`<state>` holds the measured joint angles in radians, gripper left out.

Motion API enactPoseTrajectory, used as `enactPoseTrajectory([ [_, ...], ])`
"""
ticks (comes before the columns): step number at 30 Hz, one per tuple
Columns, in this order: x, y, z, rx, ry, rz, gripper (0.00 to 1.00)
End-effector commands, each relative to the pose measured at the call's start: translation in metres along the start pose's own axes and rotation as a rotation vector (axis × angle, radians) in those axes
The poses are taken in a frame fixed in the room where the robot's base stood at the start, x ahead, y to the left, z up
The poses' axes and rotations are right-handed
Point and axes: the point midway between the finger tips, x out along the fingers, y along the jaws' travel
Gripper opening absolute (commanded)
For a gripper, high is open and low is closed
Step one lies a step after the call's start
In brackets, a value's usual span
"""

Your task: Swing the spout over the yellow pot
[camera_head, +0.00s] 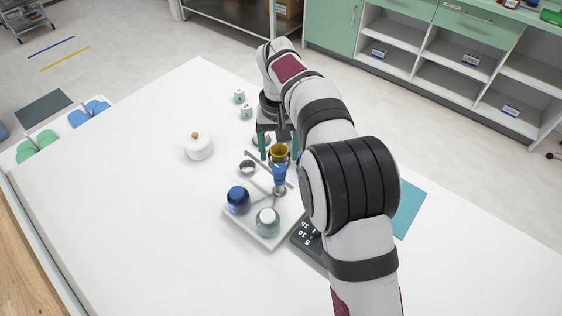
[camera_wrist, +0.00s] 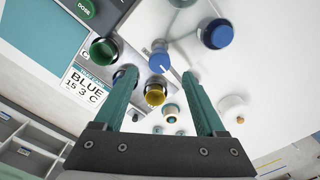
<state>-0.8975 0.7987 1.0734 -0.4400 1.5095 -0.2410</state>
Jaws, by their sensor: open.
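The yellow pot (camera_head: 279,152) stands on the white table near the back of the tray. It also shows in the wrist view (camera_wrist: 155,93), between my fingers. The spout (camera_head: 262,163) is a thin grey bar under a blue knob (camera_head: 279,174) on a metal post; in the wrist view the knob (camera_wrist: 160,58) lies just beyond the fingertips. The spout points to the back left in the head view, beside the yellow pot and near a small grey cup (camera_head: 247,168). My gripper (camera_head: 278,154) is open, its teal fingers on either side of the yellow pot, with nothing visibly held.
A white lidded pot (camera_head: 198,147) stands left. The table's left side is clear.

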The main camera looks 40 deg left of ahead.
Motion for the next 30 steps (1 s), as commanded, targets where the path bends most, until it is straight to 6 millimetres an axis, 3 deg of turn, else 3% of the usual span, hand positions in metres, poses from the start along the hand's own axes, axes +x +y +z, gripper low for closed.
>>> enactPoseTrajectory([
  [3,0.028,0.000,0.001,0.001,-0.003,0.001,0.73],
  [7,0.047,0.000,0.000,0.001,-0.001,0.000,0.73],
  [18,0.054,0.000,0.000,0.001,0.001,-0.001,0.73],
  [30,0.054,0.000,0.000,0.001,0.001,-0.001,0.01],
])
